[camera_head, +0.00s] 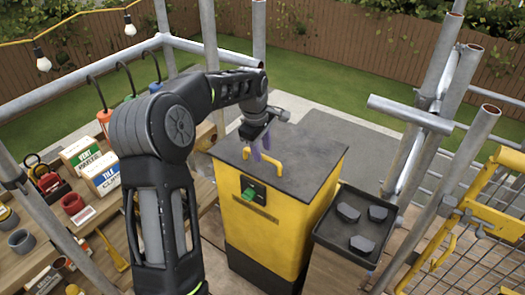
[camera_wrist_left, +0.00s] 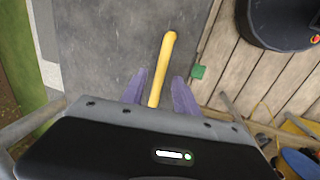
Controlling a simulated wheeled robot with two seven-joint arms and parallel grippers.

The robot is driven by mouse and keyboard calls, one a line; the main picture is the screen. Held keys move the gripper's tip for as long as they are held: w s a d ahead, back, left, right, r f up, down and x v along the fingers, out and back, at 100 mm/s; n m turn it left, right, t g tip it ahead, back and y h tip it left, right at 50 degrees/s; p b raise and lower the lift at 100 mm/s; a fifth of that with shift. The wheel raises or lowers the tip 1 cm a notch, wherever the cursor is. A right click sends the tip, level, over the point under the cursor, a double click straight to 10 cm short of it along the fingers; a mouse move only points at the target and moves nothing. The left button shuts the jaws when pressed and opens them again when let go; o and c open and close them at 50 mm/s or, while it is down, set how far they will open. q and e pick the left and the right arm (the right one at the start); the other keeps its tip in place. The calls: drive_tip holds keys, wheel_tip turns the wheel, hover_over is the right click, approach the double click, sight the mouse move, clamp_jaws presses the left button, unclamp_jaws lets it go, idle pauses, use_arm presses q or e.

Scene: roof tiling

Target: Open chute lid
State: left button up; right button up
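The chute is a yellow box (camera_head: 262,233) with a flat dark grey lid (camera_head: 307,155), which lies shut on top. A yellow bar handle (camera_head: 276,166) stands on the lid near its front edge; it also shows in the left wrist view (camera_wrist_left: 166,55). My left gripper (camera_head: 261,147) is over the lid at the handle. In the left wrist view its purple fingers (camera_wrist_left: 160,80) are apart, one on each side of the handle, with gaps visible. Whether the fingertips reach down past the bar is hard to tell. My right gripper is not in view.
A green latch or knob (camera_head: 249,194) is on the chute's front. A black tray (camera_head: 338,238) with several dark pieces stands to its right. Scaffold poles (camera_head: 437,110) rise at right. A wooden bench (camera_head: 92,240) with tools and boxes is at left.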

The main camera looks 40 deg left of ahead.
use_arm(q)
drive_tip(key=shift+w+f, duration=0.15)
drive_tip(key=shift+f, duration=0.65)
drive_tip(key=shift+c, duration=0.6)
clamp_jaws()
